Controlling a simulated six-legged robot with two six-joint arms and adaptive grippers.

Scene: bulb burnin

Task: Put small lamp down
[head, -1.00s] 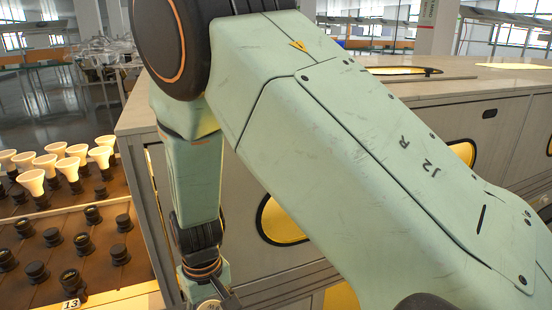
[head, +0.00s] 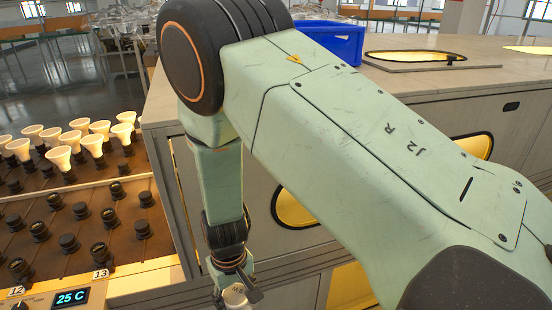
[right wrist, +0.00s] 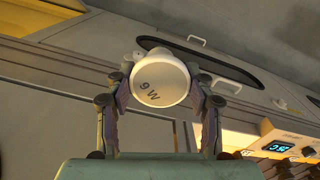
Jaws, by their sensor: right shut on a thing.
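My right gripper (right wrist: 160,92) is shut on a small white lamp (right wrist: 158,72), with a finger on each side of it. The lamp's round face is toward the wrist camera and reads "9 W". In the head view the right gripper (head: 238,291) hangs low in front of the grey cabinet, and a bit of the white lamp (head: 236,297) shows at the bottom edge. The lamp's base is hidden in both views. My left gripper is not in view.
A brown rack (head: 60,220) with rows of black sockets stands at left; its back rows hold several white lamps (head: 92,143), the front sockets are empty. A display (head: 71,297) reads 25 C. A grey cabinet (head: 290,262) and blue crate (head: 330,42) are at right.

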